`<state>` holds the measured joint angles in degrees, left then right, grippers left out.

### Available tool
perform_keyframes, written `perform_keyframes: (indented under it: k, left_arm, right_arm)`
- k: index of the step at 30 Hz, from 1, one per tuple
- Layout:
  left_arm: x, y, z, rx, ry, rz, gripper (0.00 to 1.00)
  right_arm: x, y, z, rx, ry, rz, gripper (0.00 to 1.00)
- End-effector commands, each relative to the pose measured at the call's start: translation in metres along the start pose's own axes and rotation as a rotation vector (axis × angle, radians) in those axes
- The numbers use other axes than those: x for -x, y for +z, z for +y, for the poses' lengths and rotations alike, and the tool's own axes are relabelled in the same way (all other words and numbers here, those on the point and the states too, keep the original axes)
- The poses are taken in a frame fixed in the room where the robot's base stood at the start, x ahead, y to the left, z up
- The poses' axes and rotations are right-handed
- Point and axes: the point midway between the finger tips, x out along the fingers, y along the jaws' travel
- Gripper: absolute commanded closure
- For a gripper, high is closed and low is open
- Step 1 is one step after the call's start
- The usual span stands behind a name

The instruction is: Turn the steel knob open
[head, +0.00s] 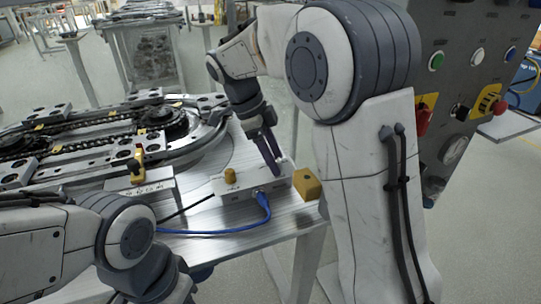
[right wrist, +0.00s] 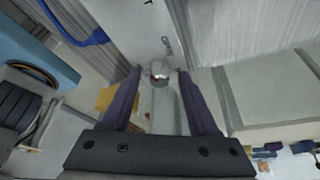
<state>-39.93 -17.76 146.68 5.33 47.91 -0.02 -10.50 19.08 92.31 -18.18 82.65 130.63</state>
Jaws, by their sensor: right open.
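The steel knob (right wrist: 160,72) is a shiny round cap in the right wrist view, between the tips of my right gripper (right wrist: 160,80). The purple fingers stand apart on either side of it; whether they touch it I cannot tell. In the head view my right gripper (head: 276,160) points down at the right end of a pale control box (head: 240,190), and its fingers mostly hide the steel knob. My left arm shows at lower left, but its gripper is out of the picture.
An orange knob (head: 230,175) stands on the box's left part. A blue cable (head: 265,210) is plugged into its front and loops over the table. A yellow block (head: 307,185) sits beside the box at the table edge. The ring track (head: 215,125) fills the left.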

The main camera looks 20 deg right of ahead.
Motion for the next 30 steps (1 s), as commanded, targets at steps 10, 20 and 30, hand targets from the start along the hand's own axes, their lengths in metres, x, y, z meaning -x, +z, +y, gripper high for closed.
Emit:
perform_keyframes:
  k: [10, 20, 30]
  left_arm:
    - [0.015, -0.001, 0.001, 0.0, 0.0, 0.0, 0.59]
    - [0.029, -0.002, 0.002, 0.0, 0.0, 0.0, 0.59]
    - [0.031, -0.002, 0.002, 0.0, 0.0, 0.0, 0.59]
  right_arm:
    - [0.028, 0.035, 0.0, 0.005, 0.0, 0.0, 0.4]
    - [0.053, 0.096, 0.0, 0.003, -0.001, 0.0, 0.4]
    - [0.058, 0.112, 0.0, 0.0, -0.001, -0.001, 0.4]
